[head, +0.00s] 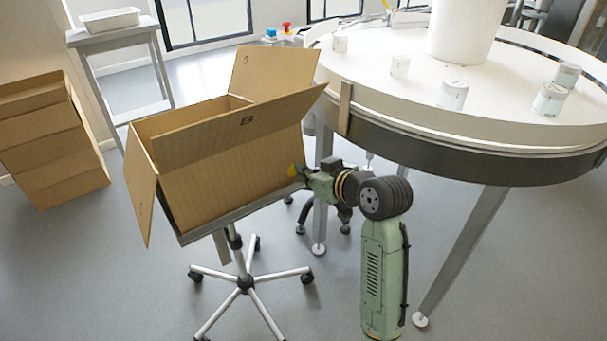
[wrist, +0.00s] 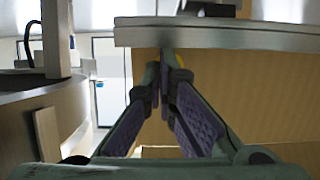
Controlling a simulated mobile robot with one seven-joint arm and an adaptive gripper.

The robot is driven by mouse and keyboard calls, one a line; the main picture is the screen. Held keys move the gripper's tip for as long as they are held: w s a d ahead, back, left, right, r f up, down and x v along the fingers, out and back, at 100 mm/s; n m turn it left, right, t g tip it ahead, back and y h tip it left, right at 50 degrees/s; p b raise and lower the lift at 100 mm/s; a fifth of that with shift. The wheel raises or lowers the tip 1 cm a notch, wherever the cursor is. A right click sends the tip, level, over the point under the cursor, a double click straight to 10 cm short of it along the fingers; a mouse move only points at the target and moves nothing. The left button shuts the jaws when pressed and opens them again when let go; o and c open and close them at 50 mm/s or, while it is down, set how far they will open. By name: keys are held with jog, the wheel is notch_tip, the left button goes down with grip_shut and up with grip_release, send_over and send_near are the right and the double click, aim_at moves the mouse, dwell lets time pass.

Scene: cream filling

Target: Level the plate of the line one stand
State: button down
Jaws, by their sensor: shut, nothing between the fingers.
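The stand's plate (head: 240,214) is a thin grey slab on a wheeled post with a star base (head: 245,282). It looks tilted, its left end lower in the head view. An open cardboard box (head: 235,165) rests on it and leans with it. My gripper (head: 299,173) is at the plate's right end, close to the box's lower right corner. In the wrist view my gripper (wrist: 163,88) has its fingers together with nothing between them, in front of the plate edge (wrist: 225,38) and the tan box side (wrist: 240,95). Contact with the plate cannot be told.
A large round table (head: 470,125) with several white tins (head: 453,95) stands close on the right, its leg (head: 460,255) near my arm. Stacked cartons (head: 50,140) and a side table (head: 115,35) stand at the left. Floor is clear at lower left.

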jog(key=f+b, duration=0.1)
jog(key=b, duration=0.1)
jog(key=s+f+t+y+b, duration=0.1)
jog(key=f+b, duration=0.1)
jog(key=d+f+t+b, duration=0.1)
jog(key=f+b, duration=0.1)
jog(key=b, duration=0.1)
jog(key=shift+s+d+f, duration=0.1)
jog(key=shift+s+f, duration=0.05)
jog(key=shift+s, duration=0.2)
